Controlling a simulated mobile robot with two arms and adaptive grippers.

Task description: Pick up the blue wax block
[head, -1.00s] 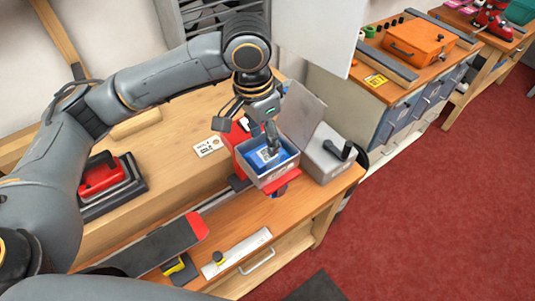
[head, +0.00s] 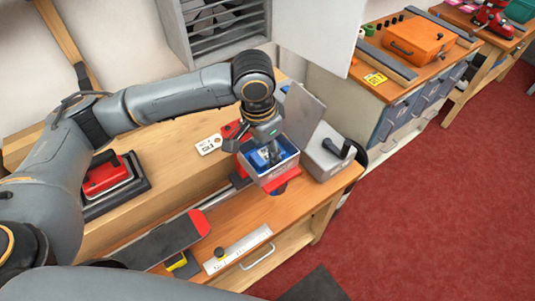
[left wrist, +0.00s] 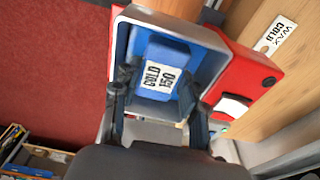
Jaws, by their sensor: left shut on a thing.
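The blue wax block (head: 257,160) lies inside an open grey metal box (head: 277,171) with a blue interior, on the wooden bench. In the left wrist view the block (left wrist: 168,52) shows a white label reading "COLD 150". My left gripper (head: 266,154) reaches down into the box from above. In the left wrist view its dark fingers (left wrist: 157,88) stand on either side of the block, shut on it. The block still appears down within the box walls; whether it touches the floor cannot be told. My right gripper is not in view.
A raised grey lid (head: 304,113) and a grey unit with a black handle (head: 331,160) stand right of the box. Red parts surround the box. A "COLD WAX" card (left wrist: 275,35) lies nearby.

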